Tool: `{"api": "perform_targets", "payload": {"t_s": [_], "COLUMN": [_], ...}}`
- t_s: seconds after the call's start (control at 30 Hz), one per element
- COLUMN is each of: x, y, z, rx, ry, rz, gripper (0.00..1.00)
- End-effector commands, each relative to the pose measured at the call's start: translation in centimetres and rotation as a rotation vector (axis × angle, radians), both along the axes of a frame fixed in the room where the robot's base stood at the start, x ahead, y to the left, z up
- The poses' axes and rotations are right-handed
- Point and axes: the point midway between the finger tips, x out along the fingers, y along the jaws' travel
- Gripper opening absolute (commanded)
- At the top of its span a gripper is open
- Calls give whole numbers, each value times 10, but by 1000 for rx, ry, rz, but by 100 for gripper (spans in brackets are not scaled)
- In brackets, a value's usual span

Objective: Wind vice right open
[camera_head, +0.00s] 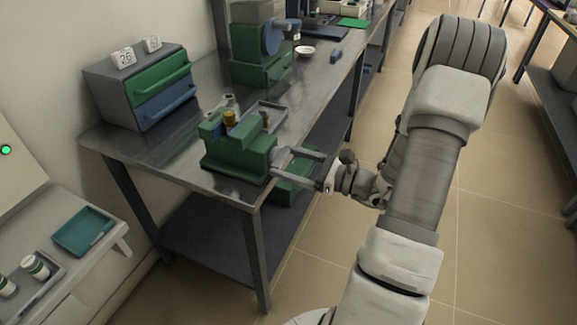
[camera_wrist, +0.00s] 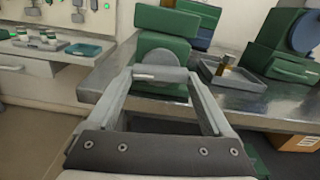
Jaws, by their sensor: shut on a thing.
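The green vice (camera_head: 240,152) stands on the front end of the metal bench, with its side toward my arm. It also shows in the wrist view (camera_wrist: 166,18). My gripper (camera_head: 274,162) reaches in from the right at the vice's near end. In the wrist view my fingertips (camera_wrist: 160,76) are on either side of a short grey handle bar (camera_wrist: 160,73), shut on it across its length. A brass-coloured cylinder (camera_head: 231,118) shows at the top of the vice; the jaw gap is not clear.
A grey tray (camera_head: 268,112) lies behind the vice. A drawer box (camera_head: 140,85) with green and blue drawers stands at the back left. A green machine (camera_head: 258,50) stands farther along the bench. A side table with a teal tray (camera_head: 84,231) is at left.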

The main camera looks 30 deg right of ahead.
Motion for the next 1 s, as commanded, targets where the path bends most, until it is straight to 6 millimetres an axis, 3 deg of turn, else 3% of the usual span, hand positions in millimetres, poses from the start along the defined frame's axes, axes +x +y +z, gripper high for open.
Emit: {"api": "perform_targets", "payload": {"t_s": [0.6, 1.0], "x": [1, 2], "y": [-2, -3], "z": [-3, -1], "rx": [-456, -644], "ry": [-353, -501], "rz": [0, 1], "gripper": [29, 29]}}
